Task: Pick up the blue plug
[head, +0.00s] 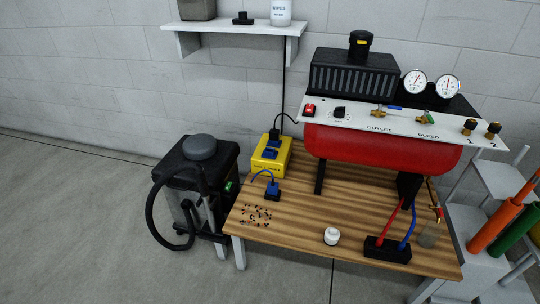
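A blue plug (273,187) stands on the wooden table (300,220) near its left side, with a blue cord looping up and left from it. It sits at a small black block (272,197); I cannot tell whether it is in it or only on it. Behind it is a yellow box (259,161) with a blue socket (270,153) on top. A second small blue and black piece (274,134) at the back of the box has a black cord. My gripper is not in view.
Dark crumbs (256,215) lie left of the plug. A red tank compressor (390,148) with a white panel stands behind right. A white jar (332,236) and a black block with red and blue hoses (387,250) are at front right. A black vacuum (196,180) stands left.

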